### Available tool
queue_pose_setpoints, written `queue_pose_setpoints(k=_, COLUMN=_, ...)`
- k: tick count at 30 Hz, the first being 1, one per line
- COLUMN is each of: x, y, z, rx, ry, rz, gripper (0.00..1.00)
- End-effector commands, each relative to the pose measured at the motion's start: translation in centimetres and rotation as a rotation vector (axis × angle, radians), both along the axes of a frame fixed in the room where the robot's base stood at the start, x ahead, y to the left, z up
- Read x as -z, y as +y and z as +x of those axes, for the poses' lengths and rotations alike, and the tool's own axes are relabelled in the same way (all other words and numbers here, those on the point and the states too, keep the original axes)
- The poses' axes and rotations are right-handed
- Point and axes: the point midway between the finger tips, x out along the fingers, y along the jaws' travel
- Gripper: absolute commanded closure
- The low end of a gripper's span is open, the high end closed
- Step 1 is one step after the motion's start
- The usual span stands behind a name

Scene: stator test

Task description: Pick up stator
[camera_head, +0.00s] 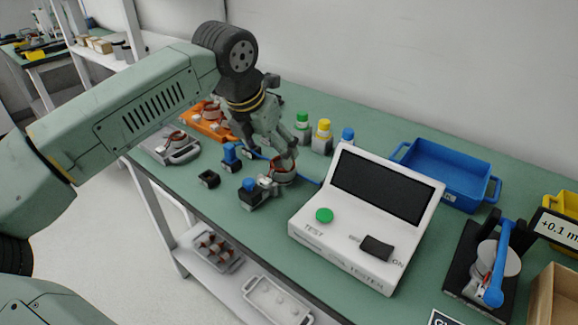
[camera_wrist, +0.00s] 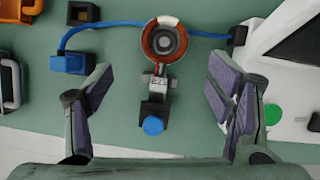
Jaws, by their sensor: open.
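A ring-shaped stator (camera_head: 283,173), copper-red and white with a dark centre, sits on the green table beside the tester. In the wrist view the stator (camera_wrist: 148,40) lies at the top middle, by a small fixture (camera_wrist: 157,106) with a label and a blue knob. My gripper (camera_head: 282,148) is just above the stator in the head view. In the wrist view my gripper (camera_wrist: 163,82) is open, its fingers wide apart to the left and right, with nothing held. The finger overlaps part of the stator in the head view.
A white tester (camera_head: 345,253) with dark screen and green button (camera_head: 324,215) stands close right. Blue cables (camera_wrist: 110,23) run to either side of the stator. Small bottles (camera_head: 323,137), a blue bin (camera_head: 447,172) and an orange tray (camera_head: 199,123) stand around.

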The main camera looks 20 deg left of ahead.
Motion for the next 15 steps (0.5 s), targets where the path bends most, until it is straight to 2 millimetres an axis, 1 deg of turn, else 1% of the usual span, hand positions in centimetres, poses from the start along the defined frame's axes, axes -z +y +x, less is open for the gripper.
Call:
queue_pose_setpoints(k=3, x=1.3, y=-0.3, z=0.7, rx=0.002, ry=0.0, rz=-0.003, gripper=0.26)
queue_pose_setpoints(k=10, x=2.8, y=-0.7, z=1.5, rx=0.006, ry=-0.001, rz=-0.003, gripper=0.26)
queue_pose_setpoints(k=15, x=5.2, y=-1.2, z=2.7, rx=0.004, ry=-0.002, rz=-0.005, gripper=0.26)
